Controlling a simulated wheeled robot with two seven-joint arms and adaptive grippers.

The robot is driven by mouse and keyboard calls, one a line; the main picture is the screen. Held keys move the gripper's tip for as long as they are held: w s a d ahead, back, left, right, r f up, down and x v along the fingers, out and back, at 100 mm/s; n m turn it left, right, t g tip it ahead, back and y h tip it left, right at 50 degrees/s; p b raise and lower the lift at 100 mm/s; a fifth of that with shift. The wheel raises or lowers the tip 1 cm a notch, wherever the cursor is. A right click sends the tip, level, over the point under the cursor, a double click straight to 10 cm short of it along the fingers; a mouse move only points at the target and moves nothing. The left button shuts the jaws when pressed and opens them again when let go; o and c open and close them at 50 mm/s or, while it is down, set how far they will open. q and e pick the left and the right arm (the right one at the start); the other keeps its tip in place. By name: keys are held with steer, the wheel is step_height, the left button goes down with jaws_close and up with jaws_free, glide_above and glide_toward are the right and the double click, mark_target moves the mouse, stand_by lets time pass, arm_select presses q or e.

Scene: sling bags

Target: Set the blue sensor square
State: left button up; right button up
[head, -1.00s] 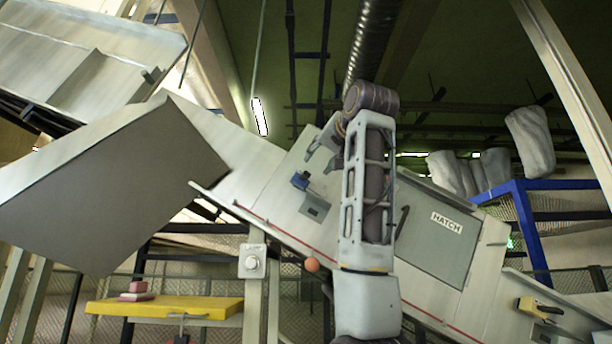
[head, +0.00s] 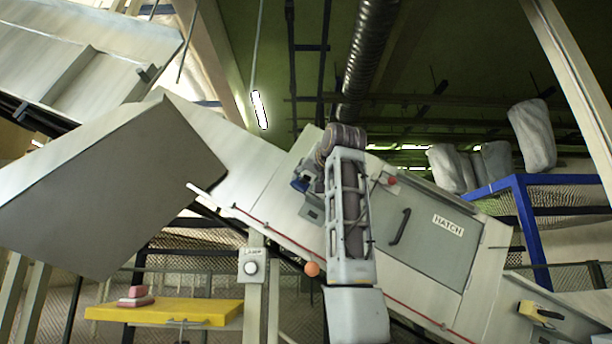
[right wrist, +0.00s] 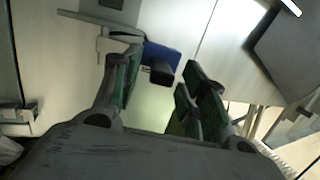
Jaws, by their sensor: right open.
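The blue sensor (head: 299,184) sits on the grey sloping conveyor side, above a small bracket plate (head: 312,213). It also shows in the right wrist view (right wrist: 162,53) as a blue box with a dark block sticking out below it. My right gripper (right wrist: 163,73) is open, its green-lined fingers on either side of the dark block. I cannot tell whether a finger touches it. In the head view my right forearm hides most of the gripper and part of the sensor's surroundings. My left gripper is not in view.
A hatch (head: 427,236) with a dark handle lies right of my arm. An orange ball-shaped knob (head: 312,269) is below the sensor. A post with a switch box (head: 252,266) and a yellow shelf (head: 165,311) with pink blocks stand lower left.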

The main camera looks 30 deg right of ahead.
steer(key=shift+p+x, duration=0.35)
steer(key=shift+x, duration=0.8)
jaws_close()
